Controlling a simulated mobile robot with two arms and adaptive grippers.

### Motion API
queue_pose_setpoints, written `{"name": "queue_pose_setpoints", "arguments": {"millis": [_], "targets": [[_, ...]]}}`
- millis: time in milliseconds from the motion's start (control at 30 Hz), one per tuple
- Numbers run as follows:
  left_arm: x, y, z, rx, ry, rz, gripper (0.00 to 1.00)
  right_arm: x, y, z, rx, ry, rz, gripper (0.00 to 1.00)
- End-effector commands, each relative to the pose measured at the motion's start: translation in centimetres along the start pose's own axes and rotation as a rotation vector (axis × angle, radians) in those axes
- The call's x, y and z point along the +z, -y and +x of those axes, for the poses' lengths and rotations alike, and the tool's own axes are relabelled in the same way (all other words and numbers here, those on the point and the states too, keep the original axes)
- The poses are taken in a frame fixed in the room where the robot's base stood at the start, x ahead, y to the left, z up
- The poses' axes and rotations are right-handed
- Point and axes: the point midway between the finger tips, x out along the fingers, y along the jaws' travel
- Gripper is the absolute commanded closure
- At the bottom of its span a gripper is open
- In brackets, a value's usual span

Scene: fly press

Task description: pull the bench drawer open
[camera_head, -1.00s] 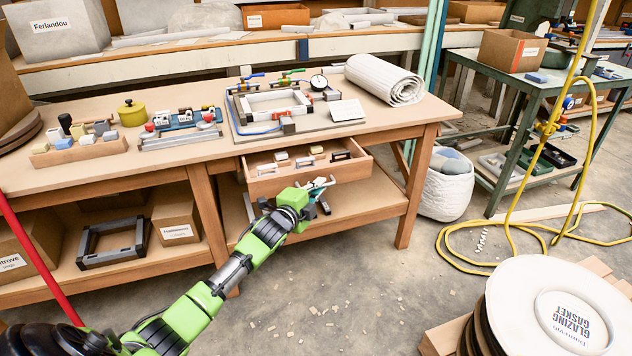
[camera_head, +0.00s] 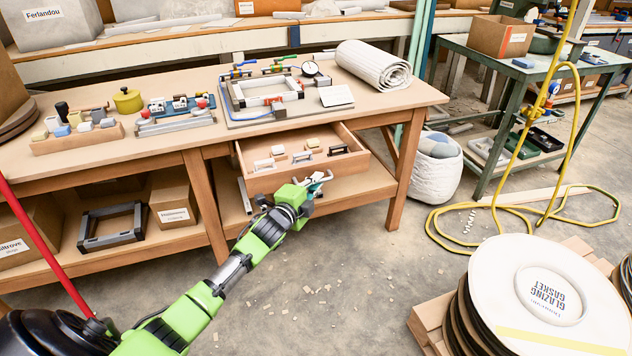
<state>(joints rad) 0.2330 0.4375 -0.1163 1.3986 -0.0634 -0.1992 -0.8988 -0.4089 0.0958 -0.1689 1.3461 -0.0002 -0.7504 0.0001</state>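The bench drawer (camera_head: 352,167) is under the right part of the wooden workbench (camera_head: 105,155) and stands well out, its inside showing. Several small pale blocks and dark-handled pieces lie in it. My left gripper (camera_head: 322,180) is at the middle of the drawer's front face, its fingers closed about the drawer handle there. The handle itself is mostly hidden by the fingers. My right gripper is out of view.
On the bench top are a clamping fixture (camera_head: 262,92), a rolled white mat (camera_head: 374,66) and a yellow pot (camera_head: 128,101). A shelf with cartons (camera_head: 173,202) lies below. Stacked round discs (camera_head: 545,295) stand at front right.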

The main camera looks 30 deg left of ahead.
Motion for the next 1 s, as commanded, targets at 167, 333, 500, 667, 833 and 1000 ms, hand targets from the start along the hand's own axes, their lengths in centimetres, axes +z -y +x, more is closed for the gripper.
{"name": "queue_pose_setpoints", "arguments": {"millis": [167,333,500,667,833,1000], "targets": [[0.0,-0.1,0.0,0.001,0.000,0.000,0.85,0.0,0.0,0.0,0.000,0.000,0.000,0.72],[0.0,0.0,0.0,0.001,0.000,0.000,0.85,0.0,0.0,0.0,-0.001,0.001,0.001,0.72],[0.1,-0.1,-1.0,0.002,0.000,0.001,0.85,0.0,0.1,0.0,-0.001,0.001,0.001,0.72],[0.0,-0.2,-3.3,0.003,-0.001,0.001,0.85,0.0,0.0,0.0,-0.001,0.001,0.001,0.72],[0.0,-0.2,-6.6,0.003,-0.001,0.001,0.85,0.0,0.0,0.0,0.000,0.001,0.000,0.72],[0.0,-0.2,-9.5,0.003,0.000,0.001,0.85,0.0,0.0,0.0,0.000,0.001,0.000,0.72]]}}
